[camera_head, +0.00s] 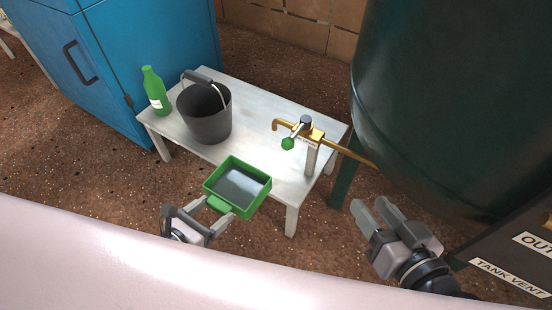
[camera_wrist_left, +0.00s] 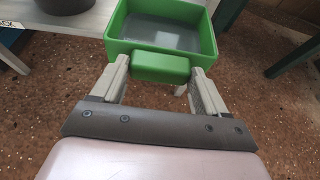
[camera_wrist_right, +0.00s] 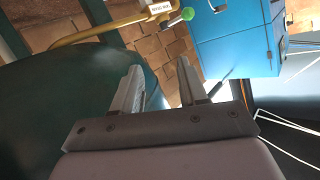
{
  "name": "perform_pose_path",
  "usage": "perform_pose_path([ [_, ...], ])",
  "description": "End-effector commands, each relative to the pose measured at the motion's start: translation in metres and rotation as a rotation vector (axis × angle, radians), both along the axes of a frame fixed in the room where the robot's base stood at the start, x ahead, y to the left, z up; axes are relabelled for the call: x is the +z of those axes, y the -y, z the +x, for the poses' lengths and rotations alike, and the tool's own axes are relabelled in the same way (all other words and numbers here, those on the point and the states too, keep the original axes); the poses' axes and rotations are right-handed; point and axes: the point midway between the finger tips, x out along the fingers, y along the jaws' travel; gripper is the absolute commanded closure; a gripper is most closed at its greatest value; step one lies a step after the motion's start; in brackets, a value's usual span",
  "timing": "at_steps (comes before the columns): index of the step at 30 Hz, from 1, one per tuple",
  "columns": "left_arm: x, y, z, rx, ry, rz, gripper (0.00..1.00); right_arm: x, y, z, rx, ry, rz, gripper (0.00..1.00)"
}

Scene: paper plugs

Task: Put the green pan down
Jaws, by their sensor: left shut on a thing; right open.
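The green pan (camera_head: 236,186) is a shallow rectangular tray with a grey inside. In the head view it is at the front edge of the low table (camera_head: 262,108); I cannot tell whether it touches the table top. My left gripper (camera_head: 211,209) is shut on the pan's handle, a green block on its near side. In the left wrist view the handle (camera_wrist_left: 161,67) sits between the two fingers (camera_wrist_left: 160,82), and the pan looks about level. My right gripper (camera_head: 376,213) is open and empty, right of the table and beside the dark green tank (camera_head: 440,110).
A dark bucket (camera_head: 206,112) and a green bottle (camera_head: 155,92) stand on the table's left part. A brass tap (camera_head: 304,131) with a green knob (camera_head: 288,143) rises at its right. A blue cabinet (camera_head: 120,60) stands behind left. The table's middle is bare.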

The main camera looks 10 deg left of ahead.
Motion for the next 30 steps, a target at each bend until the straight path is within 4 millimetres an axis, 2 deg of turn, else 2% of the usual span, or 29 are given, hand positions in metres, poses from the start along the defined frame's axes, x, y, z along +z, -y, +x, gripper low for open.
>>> perform_pose_path([
  [5, 0.000, 0.005, 0.016, 0.009, 0.005, -0.001, 0.63, 0.002, -0.004, 0.001, 0.008, -0.020, 0.019, 0.57],
  [15, 0.000, 0.032, 0.087, 0.006, 0.005, -0.004, 0.63, 0.002, -0.012, 0.002, 0.023, -0.077, 0.064, 0.57],
  [24, -0.002, 0.053, 0.147, 0.005, 0.003, -0.003, 0.63, -0.002, -0.010, 0.002, 0.019, -0.062, 0.050, 0.57],
  [30, -0.003, 0.060, 0.167, 0.005, 0.001, -0.002, 0.63, -0.001, -0.007, 0.001, 0.013, -0.042, 0.034, 0.57],
])
